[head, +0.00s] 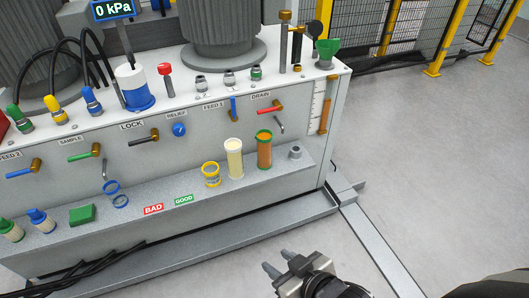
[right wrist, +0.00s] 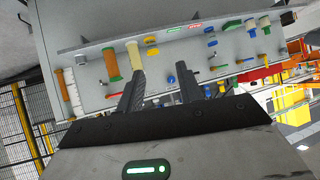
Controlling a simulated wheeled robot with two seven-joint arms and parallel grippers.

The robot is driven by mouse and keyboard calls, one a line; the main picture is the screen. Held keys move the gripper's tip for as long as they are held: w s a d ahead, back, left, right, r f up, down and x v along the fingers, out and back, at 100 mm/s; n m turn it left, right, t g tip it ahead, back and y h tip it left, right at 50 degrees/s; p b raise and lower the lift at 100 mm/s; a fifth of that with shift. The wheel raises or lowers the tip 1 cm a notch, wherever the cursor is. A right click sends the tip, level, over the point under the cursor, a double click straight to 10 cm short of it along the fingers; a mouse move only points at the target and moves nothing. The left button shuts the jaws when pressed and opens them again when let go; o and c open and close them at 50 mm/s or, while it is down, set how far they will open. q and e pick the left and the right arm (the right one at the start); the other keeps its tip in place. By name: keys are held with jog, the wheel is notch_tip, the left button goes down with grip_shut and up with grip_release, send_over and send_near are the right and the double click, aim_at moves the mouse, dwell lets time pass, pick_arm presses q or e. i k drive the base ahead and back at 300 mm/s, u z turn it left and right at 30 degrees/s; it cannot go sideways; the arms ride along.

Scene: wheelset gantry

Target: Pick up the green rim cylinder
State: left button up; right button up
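The green rim cylinder (head: 264,151) is an amber-brown tube with a green top rim. It stands upright on the grey front ledge of the machine, right of a cream cylinder (head: 235,159). In the right wrist view the green rim cylinder (right wrist: 110,66) appears left of the gripper fingers, beside the cream cylinder (right wrist: 134,54). My right gripper (head: 278,262) is in front of and below the ledge, apart from the cylinder. In the right wrist view its two fingers (right wrist: 160,80) are spread with nothing gripped between them. My left gripper is out of view.
A yellow-rimmed ring or short cup (head: 211,175) and a small grey fitting (head: 296,152) flank the two cylinders on the ledge. Valve handles, such as the red drain lever (head: 270,107), stick out above. BAD (head: 153,209) and GOOD labels mark the ledge. Floor at right is clear.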

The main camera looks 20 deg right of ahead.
aim_at(263, 137)
jog(key=k, duration=0.6)
jog(key=u, duration=0.35)
jog(key=i, duration=1)
jog(key=z, duration=0.5)
jog(key=i, duration=0.7)
